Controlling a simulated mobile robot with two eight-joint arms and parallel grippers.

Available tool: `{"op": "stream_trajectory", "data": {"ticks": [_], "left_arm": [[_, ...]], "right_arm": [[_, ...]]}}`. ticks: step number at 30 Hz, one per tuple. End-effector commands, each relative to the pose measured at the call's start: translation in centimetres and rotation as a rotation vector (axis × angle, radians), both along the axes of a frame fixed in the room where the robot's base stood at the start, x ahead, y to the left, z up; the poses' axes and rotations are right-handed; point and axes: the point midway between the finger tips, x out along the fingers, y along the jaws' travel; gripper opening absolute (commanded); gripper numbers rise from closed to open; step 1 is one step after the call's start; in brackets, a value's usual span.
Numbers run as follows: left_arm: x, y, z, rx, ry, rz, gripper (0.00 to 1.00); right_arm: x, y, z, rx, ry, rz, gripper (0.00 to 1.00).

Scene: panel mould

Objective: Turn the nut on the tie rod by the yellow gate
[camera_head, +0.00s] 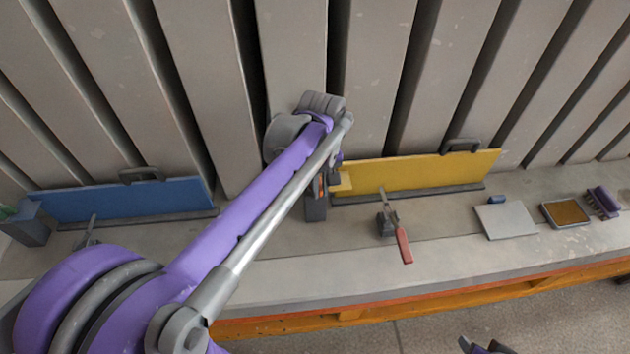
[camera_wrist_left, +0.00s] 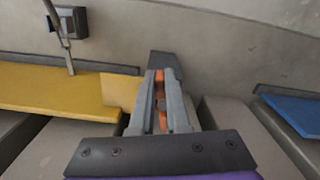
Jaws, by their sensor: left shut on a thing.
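The yellow gate (camera_head: 415,172) stands on the ledge against the grey panels, and it also shows at the left of the left wrist view (camera_wrist_left: 55,90). A dark grey block (camera_head: 316,210) stands at its left end. My left gripper (camera_wrist_left: 163,105) is at this block, its two grey fingers shut on a small orange-brown piece (camera_wrist_left: 160,103), which looks like the nut on the tie rod. The fingers hide most of it, and the rod cannot be made out.
A blue gate (camera_head: 125,199) stands to the left. A red-handled clamp (camera_head: 404,245) is in front of the yellow gate. A grey plate (camera_head: 505,221), a brown-topped tray (camera_head: 565,213) and a purple brush (camera_head: 603,201) lie to the right. The ledge between clamp and plate is clear.

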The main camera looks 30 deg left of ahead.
Motion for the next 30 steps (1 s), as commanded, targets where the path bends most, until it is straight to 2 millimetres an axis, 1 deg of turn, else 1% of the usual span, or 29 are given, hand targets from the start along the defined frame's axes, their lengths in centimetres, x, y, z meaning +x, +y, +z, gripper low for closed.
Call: {"op": "stream_trajectory", "data": {"ticks": [2, 3, 8, 16, 20, 23, 30], "left_arm": [[-0.1, 0.0, -0.1, -0.002, 0.001, -0.002, 0.0], [-0.1, 0.0, -0.1, -0.002, 0.001, -0.002, 0.19], [0.0, 0.0, -0.1, -0.001, 0.001, -0.003, 0.48], [0.0, 0.0, 0.0, -0.001, 0.001, -0.004, 0.49], [0.0, 0.0, 0.7, 0.0, 0.0, -0.004, 0.49], [0.0, 0.0, 2.2, 0.0, 0.0, -0.004, 0.49], [0.0, 0.0, 7.2, 0.0, 0.0, -0.004, 0.49]], "right_arm": [[0.0, 0.0, 0.0, 0.0, 0.0, 0.0, 0.5], [0.0, 0.0, 0.0, 0.0, 0.0, 0.0, 0.5], [0.0, 0.0, 0.0, 0.0, 0.0, 0.0, 0.5], [0.0, 0.0, 0.0, 0.0, 0.0, 0.0, 0.5], [0.0, 0.0, 0.1, 0.0, 0.0, 0.0, 0.5], [0.1, 0.0, 0.3, 0.0, -0.002, 0.0, 0.5], [0.2, 0.0, 0.7, 0.0, -0.004, 0.0, 0.5]]}}
